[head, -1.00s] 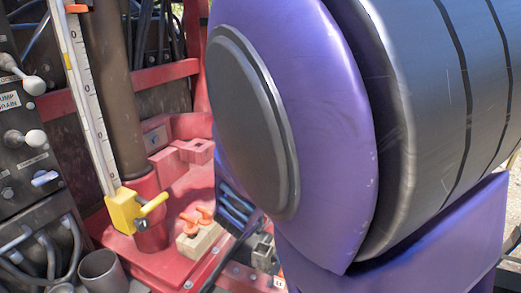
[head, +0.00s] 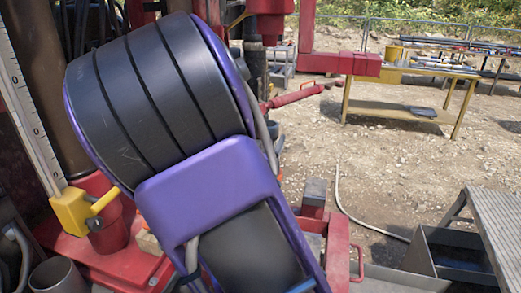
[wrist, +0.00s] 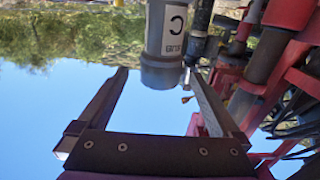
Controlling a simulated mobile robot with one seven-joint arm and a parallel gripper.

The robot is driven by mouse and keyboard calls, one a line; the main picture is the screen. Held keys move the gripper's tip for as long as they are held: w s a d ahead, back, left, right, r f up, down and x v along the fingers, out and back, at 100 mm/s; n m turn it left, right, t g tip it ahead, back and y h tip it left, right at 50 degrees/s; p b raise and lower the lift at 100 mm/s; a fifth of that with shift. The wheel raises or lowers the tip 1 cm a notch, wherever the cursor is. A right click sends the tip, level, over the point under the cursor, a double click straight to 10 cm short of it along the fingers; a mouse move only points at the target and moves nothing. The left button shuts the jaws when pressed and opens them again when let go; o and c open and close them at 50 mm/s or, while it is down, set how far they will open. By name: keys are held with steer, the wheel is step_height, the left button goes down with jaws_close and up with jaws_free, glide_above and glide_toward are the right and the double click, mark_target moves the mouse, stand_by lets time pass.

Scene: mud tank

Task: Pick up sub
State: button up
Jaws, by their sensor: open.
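In the wrist view, a grey cylinder (wrist: 163,72), which looks like the sub, shows at the top middle. It has a white label with a large C and smaller, hard-to-read text. My gripper (wrist: 157,74) is open, with one finger on each side of the cylinder's near end in the picture. I cannot tell whether that end is between the fingers or just beyond them. Nothing is clamped. In the head view my purple and black arm fills the left middle, and neither my gripper nor the sub can be made out.
Red rig parts and hoses (wrist: 290,70) crowd the wrist view's right side. In the head view, a yellow clamp (head: 72,212) and gauge stand at left, a yellow table (head: 405,112) with tools at back right, and a grey metal bench (head: 490,225) at right.

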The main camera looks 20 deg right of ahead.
mark_target(269, 130)
steer(key=x, duration=0.5)
steer(key=shift+w+r+b, duration=0.15)
steer(key=shift+b, duration=0.15)
jaws_close()
steer(key=shift+r, duration=0.2)
